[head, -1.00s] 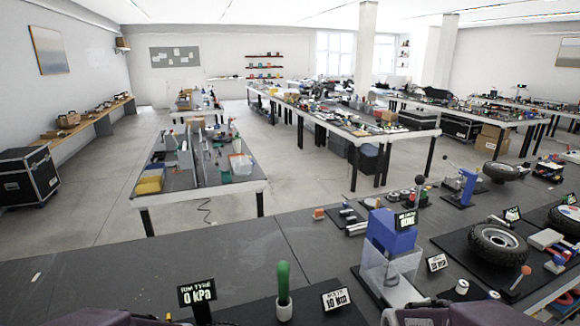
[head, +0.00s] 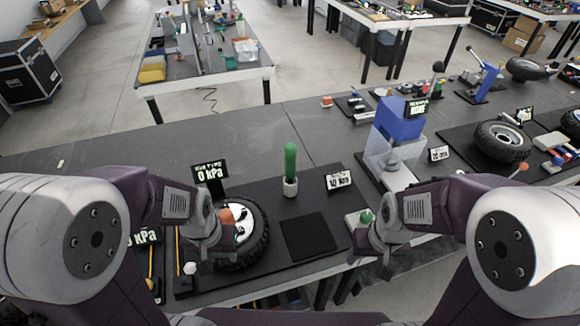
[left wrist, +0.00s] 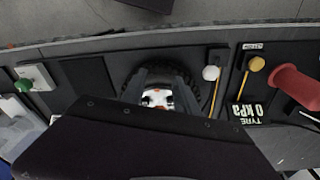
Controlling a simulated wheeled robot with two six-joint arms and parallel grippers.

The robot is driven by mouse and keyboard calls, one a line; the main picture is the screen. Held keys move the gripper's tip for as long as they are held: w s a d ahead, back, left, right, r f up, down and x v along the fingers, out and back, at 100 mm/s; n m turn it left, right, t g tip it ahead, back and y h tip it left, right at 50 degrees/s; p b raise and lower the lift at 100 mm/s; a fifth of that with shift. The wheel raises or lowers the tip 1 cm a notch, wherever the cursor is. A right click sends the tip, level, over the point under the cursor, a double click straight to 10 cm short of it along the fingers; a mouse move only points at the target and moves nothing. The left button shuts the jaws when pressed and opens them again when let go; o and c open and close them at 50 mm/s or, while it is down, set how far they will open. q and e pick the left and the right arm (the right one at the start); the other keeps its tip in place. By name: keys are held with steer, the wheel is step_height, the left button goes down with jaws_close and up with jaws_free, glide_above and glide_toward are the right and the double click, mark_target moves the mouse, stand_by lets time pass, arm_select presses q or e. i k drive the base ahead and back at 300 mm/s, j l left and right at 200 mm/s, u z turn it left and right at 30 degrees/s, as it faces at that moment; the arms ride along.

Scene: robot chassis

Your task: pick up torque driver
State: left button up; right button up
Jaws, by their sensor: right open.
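The torque driver (head: 290,160) has a green handle and stands upright in a small pale cup (head: 290,187) on a dark mat, beside a sign reading 10 Nm (head: 339,180). It does not show in the left wrist view. My left gripper (head: 207,255) is left of the driver and nearer to me, beside a small tyre (head: 250,240); in the left wrist view, its dark body hides much of its fingers and part of the tyre (left wrist: 133,82). Its opening cannot be made out. My right gripper (head: 384,268) is open, right of the driver and nearer to me.
A blue box on a clear stand (head: 397,120) is to the right. A green knob (head: 366,216) sits near my right gripper. A red handle (left wrist: 293,85) shows at the left wrist view's right.

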mark_target(290, 147)
steer(key=i+l, duration=0.1)
steer(key=l, duration=0.25)
steer(key=i+l+u, duration=0.1)
steer(key=l, duration=0.3)
steer(key=i+l, duration=0.15)
steer(key=l, duration=0.6)
steer(key=i+u, duration=0.05)
steer(key=i, duration=0.05)
